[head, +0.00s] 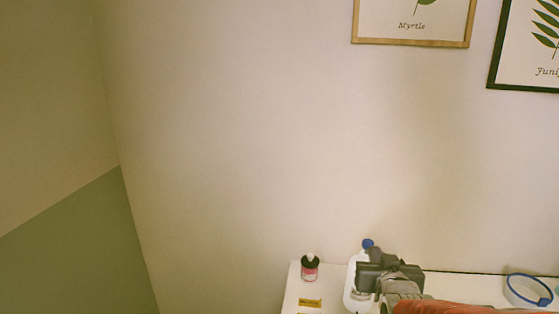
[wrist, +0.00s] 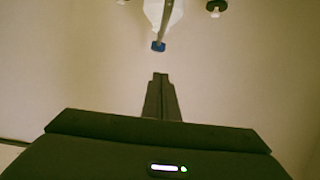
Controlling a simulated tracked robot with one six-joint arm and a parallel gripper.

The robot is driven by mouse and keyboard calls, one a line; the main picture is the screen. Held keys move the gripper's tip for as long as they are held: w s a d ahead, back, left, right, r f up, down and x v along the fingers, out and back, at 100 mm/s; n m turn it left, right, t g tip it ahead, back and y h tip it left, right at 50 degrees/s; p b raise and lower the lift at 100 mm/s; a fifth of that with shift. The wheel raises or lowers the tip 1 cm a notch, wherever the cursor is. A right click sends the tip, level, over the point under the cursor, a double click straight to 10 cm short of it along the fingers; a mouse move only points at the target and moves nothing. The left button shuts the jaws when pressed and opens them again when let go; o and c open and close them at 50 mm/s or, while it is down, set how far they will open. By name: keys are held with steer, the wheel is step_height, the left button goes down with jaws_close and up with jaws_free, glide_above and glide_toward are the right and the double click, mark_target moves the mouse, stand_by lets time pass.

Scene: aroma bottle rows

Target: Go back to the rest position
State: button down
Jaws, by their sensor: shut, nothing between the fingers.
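My gripper (wrist: 160,78) is shut and empty in the wrist view, its two dark fingers together. In the head view my gripper and wrist show at the lower right, above the white table (head: 295,295). A white bottle with a blue cap (head: 367,244) stands on the table, partly hidden behind my gripper. The same blue-capped bottle (wrist: 158,45) appears upside down at the top of the wrist view, beyond the fingertips and apart from them.
A small dark-topped jar with pink contents (head: 310,268) stands on the table's left end, behind a yellow label (head: 310,303). A blue-rimmed round container (head: 528,290) is at the right. Framed plant prints (head: 412,25) hang on the wall. Air above the table's left end is clear.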

steer(key=s+a+n+g+y, duration=0.1)
steer(key=s+a+g, duration=0.3)
steer(key=s, duration=0.8)
steer(key=s+a+n+g+y, duration=0.1)
steer(key=s+a+g, duration=0.3)
steer(key=s, duration=0.8)
steer(key=shift+a+g+y, duration=0.3)
steer(key=shift+a+y, duration=0.1)
steer(key=shift+a, duration=0.7)
stand_by(0.8)
